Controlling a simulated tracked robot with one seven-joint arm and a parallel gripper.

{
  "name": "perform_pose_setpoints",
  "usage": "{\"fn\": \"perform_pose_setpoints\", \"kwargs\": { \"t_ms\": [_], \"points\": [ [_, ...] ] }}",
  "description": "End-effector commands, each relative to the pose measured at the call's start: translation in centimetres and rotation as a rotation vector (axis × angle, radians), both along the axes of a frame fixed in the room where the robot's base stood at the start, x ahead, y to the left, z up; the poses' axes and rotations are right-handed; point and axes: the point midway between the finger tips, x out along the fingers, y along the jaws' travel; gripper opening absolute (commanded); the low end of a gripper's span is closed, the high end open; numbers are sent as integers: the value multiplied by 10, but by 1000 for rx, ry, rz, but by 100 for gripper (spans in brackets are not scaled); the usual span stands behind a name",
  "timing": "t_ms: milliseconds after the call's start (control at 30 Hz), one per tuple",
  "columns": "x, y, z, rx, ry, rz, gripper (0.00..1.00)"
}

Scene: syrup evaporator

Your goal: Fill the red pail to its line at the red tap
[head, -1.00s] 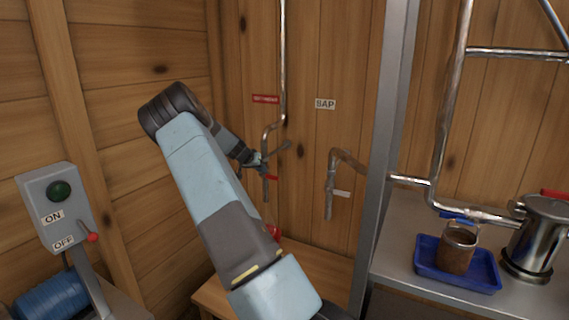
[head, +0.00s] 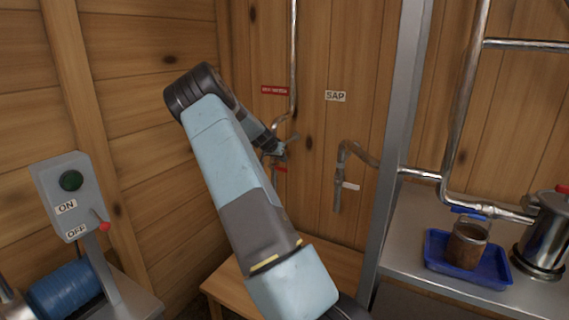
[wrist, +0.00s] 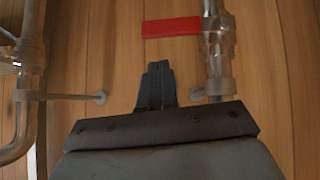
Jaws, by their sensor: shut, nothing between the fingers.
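The red tap (head: 275,160) is a metal pipe end on the back wall with a small red tag, under a red sign (head: 274,90). In the wrist view its red tag (wrist: 172,27) and pipe (wrist: 216,50) are close, up and to the right of my fingers. My gripper (head: 284,150) is at the tap's height, overlapping it in the head view. The red pail is not visible.
The sap tap (head: 340,180) with a white tag is to the right, beside a metal post (head: 398,130). A wooden bench (head: 335,262) is below. A switch box (head: 75,195) stands left. A blue tray (head: 435,245) with a brown-filled jar and a steel pot (head: 545,240) are right.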

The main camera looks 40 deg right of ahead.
Motion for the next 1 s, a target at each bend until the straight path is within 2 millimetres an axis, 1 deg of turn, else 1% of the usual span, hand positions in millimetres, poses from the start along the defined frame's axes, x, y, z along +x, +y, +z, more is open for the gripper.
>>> {"fn": "perform_pose_setpoints", "kwargs": {
  "t_ms": [33,100,133,500,700,1000],
  "points": [
    [-1,-4,9,-1,-3,-5,0],
    [-4,-7,19,-3,-1,-10,0],
    [-5,-1,22,-3,0,-8,0],
    [-24,39,68,-4,-1,-9,0],
    [-31,52,81,-4,1,-10,0],
    [-33,56,86,-3,0,-11,0]
  ]
}}
